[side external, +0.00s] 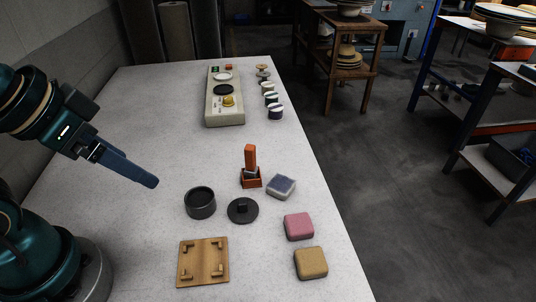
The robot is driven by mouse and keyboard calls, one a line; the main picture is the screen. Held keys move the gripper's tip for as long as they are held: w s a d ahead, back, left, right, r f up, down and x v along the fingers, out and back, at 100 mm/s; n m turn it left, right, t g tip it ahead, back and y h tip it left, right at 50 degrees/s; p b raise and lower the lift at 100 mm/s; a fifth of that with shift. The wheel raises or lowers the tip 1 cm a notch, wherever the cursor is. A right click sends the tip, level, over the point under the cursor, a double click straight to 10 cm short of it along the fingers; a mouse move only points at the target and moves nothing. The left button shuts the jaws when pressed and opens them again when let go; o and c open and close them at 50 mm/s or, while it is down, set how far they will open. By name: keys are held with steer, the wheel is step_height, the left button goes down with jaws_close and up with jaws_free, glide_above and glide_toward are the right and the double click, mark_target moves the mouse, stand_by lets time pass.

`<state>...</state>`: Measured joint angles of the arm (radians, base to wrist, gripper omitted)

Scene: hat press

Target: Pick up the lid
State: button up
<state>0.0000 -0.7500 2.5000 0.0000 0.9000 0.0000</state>
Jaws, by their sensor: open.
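The lid (242,211) is a flat dark disc with a small raised knob. It lies on the pale table, just right of a dark round open pot (200,203). My gripper (150,181) hangs above the table to the left of the pot and lid, pointing right and down. It is apart from both and holds nothing visible. The gap between its fingers is hard to see from this side.
An orange block stands in a small holder (251,179) behind the lid. Grey (281,186), pink (299,227) and tan (311,263) blocks lie to the right. A wooden board with pegs (203,262) lies in front. A long panel (225,112) and several small jars stand farther back.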

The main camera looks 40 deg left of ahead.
steer(key=c, duration=0.6)
steer(key=shift+o, duration=0.2)
steer(key=w+r+n, duration=0.3)
steer(key=w+n, duration=0.1)
steer(key=n, duration=0.1)
steer(key=n+g, duration=0.4)
steer(key=g, duration=0.2)
glide_above(242, 201)
step_height(242, 201, down, 12)
steer(key=shift+w+f, duration=0.1)
steer(key=shift+f, duration=2.55)
